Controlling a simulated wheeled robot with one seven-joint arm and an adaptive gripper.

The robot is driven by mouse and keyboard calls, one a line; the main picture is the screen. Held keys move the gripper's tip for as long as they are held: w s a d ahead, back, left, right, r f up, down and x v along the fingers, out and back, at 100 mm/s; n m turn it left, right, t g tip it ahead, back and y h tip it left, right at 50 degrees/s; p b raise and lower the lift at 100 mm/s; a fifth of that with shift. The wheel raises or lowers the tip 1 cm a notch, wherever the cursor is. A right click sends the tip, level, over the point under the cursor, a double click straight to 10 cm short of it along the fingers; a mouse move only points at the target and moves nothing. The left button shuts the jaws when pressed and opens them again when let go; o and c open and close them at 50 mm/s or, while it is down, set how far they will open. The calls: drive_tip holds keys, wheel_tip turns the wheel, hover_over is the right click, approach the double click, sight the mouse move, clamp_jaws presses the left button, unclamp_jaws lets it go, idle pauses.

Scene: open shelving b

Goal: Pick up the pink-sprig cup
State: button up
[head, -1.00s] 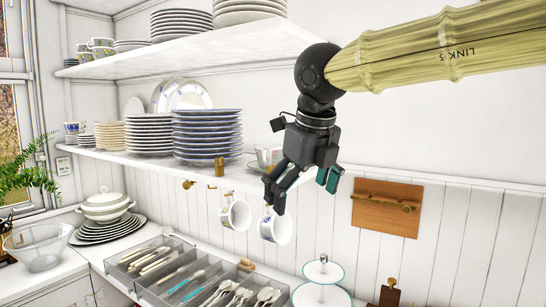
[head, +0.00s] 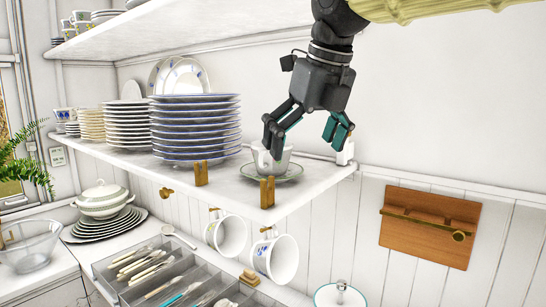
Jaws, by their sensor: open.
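A small white cup (head: 260,159) stands upright on a green-rimmed saucer (head: 287,173) at the right end of the middle shelf. Any pink sprig on it is too small to tell. My gripper (head: 306,140) is open and empty, fingers pointing down, above the saucer and to its right. Its left finger overlaps the cup's upper part in the picture; whether they touch, I cannot tell.
A tall stack of blue-rimmed plates (head: 195,128) stands left of the cup. Wooden brackets (head: 267,191) rise at the shelf's front edge. The upper shelf (head: 190,42) overhangs at left. A wooden rack (head: 425,240) hangs on the right wall.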

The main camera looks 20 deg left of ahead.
drive_tip(key=p, duration=0.2)
hover_over(279, 170)
drive_tip(key=shift+s+d, duration=0.15)
drive_tip(key=shift+s, duration=0.15)
drive_tip(key=shift+w+a+f, duration=0.15)
drive_tip(key=shift+w+a, duration=0.05)
drive_tip(key=shift+w, duration=0.35)
drive_tip(key=shift+w+a, duration=0.2)
drive_tip(key=shift+a, duration=0.1)
drive_tip(key=shift+p+x, duration=0.5)
drive_tip(key=shift+x, duration=1.9)
drive_tip(key=shift+f, duration=0.1)
drive_tip(key=c, duration=1.1)
